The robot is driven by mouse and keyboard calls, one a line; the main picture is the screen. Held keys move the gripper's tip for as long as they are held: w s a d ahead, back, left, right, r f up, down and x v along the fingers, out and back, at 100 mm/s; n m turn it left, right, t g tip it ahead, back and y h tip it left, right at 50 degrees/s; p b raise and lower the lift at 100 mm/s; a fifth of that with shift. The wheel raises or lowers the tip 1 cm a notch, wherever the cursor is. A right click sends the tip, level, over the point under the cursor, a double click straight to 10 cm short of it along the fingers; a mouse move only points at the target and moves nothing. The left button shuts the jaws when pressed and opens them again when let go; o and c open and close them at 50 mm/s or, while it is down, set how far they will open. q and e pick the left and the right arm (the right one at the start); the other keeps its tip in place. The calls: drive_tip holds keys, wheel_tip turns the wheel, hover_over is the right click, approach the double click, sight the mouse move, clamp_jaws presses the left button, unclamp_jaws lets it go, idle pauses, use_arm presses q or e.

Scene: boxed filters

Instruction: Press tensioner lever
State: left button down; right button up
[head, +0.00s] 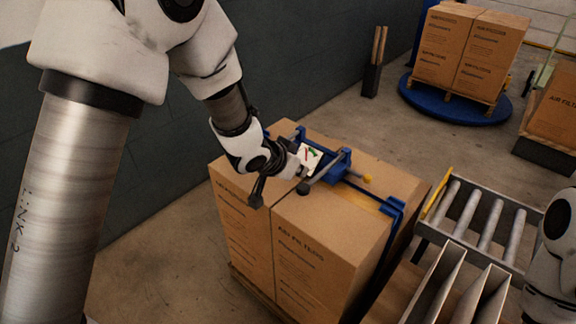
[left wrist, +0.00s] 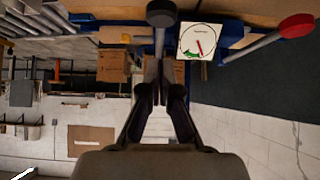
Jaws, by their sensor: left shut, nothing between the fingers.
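A blue strap tensioner (head: 342,160) sits on top of strapped air filter boxes (head: 325,230). Its grey lever (head: 325,169) ends in a black knob (head: 303,188). A white dial gauge (head: 311,157) stands beside the lever. My left gripper (head: 297,172) is shut and empty, close to the lever and gauge. In the left wrist view the closed fingertips (left wrist: 152,66) point at the black knob (left wrist: 161,12), with the gauge (left wrist: 200,42) just right of them. I cannot tell whether the fingers touch the lever. My right gripper is out of view.
A roller conveyor (head: 480,220) stands right of the boxes, with part of my right arm nearby. A blue turntable (head: 455,103) with more boxes stands at the back right. A dark wall runs behind on the left. Floor between stack and turntable is clear.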

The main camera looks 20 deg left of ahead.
sight(299, 191)
use_arm(q)
wheel_tip(299, 191, down, 4)
drive_tip(key=shift+w+f+b, duration=0.1)
drive_tip(key=shift+f+b, duration=0.05)
drive_tip(key=shift+b, duration=0.25)
